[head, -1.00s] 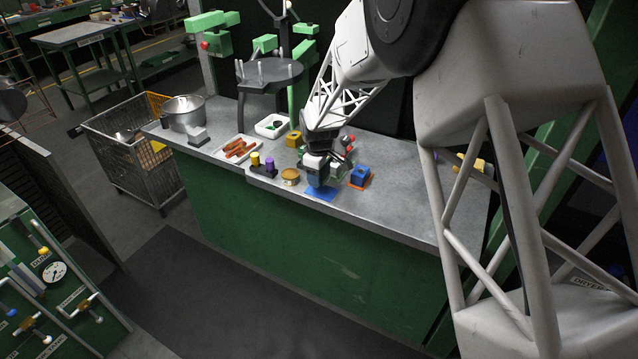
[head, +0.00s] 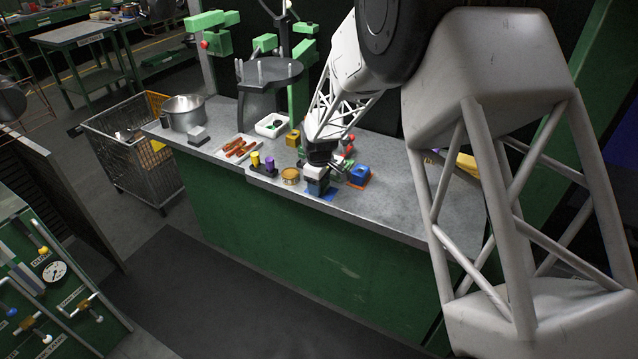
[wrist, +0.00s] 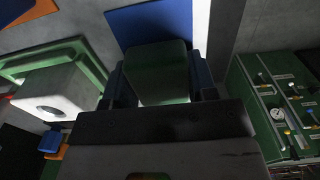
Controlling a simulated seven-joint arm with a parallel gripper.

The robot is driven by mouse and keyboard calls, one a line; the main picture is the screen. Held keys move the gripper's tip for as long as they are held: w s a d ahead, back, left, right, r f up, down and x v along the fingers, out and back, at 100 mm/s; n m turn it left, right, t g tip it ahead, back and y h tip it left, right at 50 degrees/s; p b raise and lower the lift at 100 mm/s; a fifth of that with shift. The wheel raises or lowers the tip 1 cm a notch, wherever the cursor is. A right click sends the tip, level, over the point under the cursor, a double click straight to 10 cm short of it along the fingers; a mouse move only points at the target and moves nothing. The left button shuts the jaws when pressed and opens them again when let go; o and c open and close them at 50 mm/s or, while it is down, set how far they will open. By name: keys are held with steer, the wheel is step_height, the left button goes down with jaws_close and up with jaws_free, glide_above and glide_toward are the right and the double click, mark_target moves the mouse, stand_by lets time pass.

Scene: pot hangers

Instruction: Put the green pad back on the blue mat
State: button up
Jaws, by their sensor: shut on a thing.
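My gripper (head: 317,182) is low over the front part of the bench. In the wrist view its blue fingers (wrist: 165,85) are shut on a dark, shaded block with green along its lower edge, which I take as the green pad (wrist: 162,65). The blue mat (wrist: 150,22) shows just beyond the pad in the wrist view. In the head view the blue mat (head: 330,194) is partly hidden by my gripper. The pad cannot be made out in the head view, and I cannot tell whether it touches the mat.
A blue block (head: 359,174) on an orange mat stands close right of my gripper. A round tan-topped thing (head: 290,175) and a holder with yellow and purple pegs (head: 265,165) stand to the left. The bench (head: 400,216) is clear at the right.

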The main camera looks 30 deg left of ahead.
steer(key=shift+f, duration=0.3)
steer(key=o, duration=1.1)
steer(key=shift+d+f, duration=0.1)
steer(key=shift+f, duration=0.1)
steer(key=shift+s+f, duration=0.1)
steer(key=shift+s, duration=0.05)
steer(key=shift+s+f, duration=0.1)
steer(key=shift+s, duration=0.05)
steer(key=shift+c, duration=0.2)
steer(key=shift+r, duration=0.2)
steer(key=shift+o, duration=0.3)
steer(key=r, duration=0.9)
steer(key=shift+w, duration=0.25)
steer(key=shift+r, duration=0.1)
